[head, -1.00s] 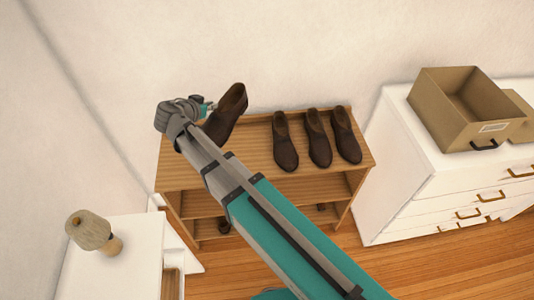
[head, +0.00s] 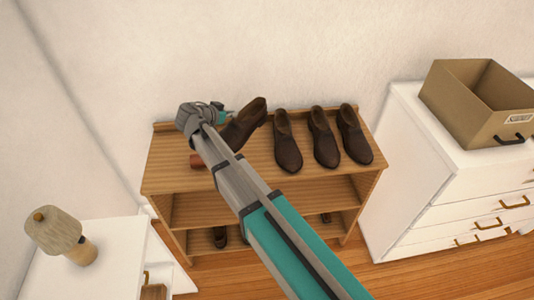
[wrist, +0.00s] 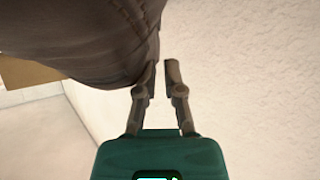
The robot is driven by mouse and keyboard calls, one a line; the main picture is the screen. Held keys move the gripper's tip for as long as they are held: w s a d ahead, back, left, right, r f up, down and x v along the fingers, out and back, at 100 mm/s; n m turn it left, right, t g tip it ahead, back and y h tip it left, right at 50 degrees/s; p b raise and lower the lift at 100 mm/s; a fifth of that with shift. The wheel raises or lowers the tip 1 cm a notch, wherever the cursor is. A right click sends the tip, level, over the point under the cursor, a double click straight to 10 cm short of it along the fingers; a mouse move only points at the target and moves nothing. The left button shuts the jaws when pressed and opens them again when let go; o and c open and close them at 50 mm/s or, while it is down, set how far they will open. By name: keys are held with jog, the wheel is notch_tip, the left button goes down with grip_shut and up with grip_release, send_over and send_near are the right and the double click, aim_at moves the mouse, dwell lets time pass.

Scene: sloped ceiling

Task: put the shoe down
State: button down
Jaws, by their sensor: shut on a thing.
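A dark brown shoe (head: 247,120) is at my gripper (head: 223,113), over the left part of the top of the wooden shoe rack (head: 170,178). It is tilted, and my arm hides part of it. I cannot tell whether it touches the rack top. In the wrist view the shoe (wrist: 95,35) fills the upper left, and the fingers of my gripper (wrist: 158,75) are close together at its edge, shut on it. Three similar shoes stand in a row to the right on the rack top, the nearest one (head: 287,145) close to the held shoe.
A small reddish-brown thing (head: 197,161) shows beside my arm on the rack top. More shoes (head: 220,237) sit on lower shelves. A white dresser with an open brown box (head: 460,105) stands right. The wall is behind.

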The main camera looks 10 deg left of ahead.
jog(key=shift+w+d+f, duration=0.15)
jog(key=shift+f, duration=0.1)
jog(key=shift+f, duration=0.1)
notch_tip(320, 180, down, 6)
jog(key=b, duration=0.6)
dwell(0.6)
jog(key=shift+f+b, duration=1.9)
jog(key=shift+b, duration=0.2)
jog(key=c, duration=1.2)
grip_release()
jog(key=shift+f, duration=0.1)
jog(key=o, duration=0.4)
jog(key=shift+o, duration=0.2)
